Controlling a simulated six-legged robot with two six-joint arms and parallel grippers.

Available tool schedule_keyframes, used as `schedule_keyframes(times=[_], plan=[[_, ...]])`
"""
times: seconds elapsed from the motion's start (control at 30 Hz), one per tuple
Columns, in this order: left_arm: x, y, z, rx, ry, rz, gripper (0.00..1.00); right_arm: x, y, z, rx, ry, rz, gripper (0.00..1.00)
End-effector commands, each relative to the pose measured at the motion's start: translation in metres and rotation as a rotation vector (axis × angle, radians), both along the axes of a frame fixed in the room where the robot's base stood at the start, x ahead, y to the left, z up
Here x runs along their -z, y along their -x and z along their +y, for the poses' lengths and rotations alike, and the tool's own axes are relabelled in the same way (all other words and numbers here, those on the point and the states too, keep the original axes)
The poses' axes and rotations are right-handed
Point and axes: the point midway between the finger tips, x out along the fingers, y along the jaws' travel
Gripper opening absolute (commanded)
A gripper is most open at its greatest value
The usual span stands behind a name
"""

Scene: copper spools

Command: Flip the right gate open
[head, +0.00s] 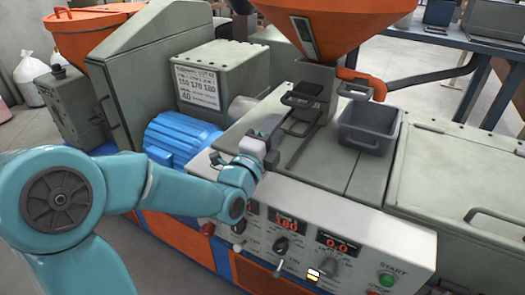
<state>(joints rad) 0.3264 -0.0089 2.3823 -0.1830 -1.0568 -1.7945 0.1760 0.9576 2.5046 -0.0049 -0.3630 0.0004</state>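Two dark flat gates with loop-like ends sit at the base of the orange hopper (335,22). The left gate (300,97) is on the left of the grey hopper throat (317,76). The right gate (355,88) sticks out on the right of the throat, above a grey bin (369,128). My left gripper (283,122) is over the machine top, in front of and left of the throat, apart from the right gate. Its fingers blend with dark parts behind, so I cannot tell its opening. My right gripper is not in view.
A control panel (330,240) with knobs, red displays and a green button lies along the front edge. A blue motor (178,138) and a grey box with a label (220,78) stand left of the gripper. The machine cover (460,165) on the right is clear.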

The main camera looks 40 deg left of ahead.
Motion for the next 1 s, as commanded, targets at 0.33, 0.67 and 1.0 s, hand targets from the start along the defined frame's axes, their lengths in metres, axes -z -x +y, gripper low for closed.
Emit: schedule_keyframes(times=[0.33, 0.67, 1.0], plan=[[0.011, 0.054, -0.013, -0.001, 0.000, -0.003, 0.38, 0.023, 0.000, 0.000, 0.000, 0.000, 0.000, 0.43], [0.010, 0.058, -0.014, 0.000, 0.001, 0.000, 0.38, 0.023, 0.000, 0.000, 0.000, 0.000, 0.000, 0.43], [0.010, 0.058, -0.014, -0.001, 0.001, -0.001, 0.38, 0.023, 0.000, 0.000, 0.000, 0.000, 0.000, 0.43]])
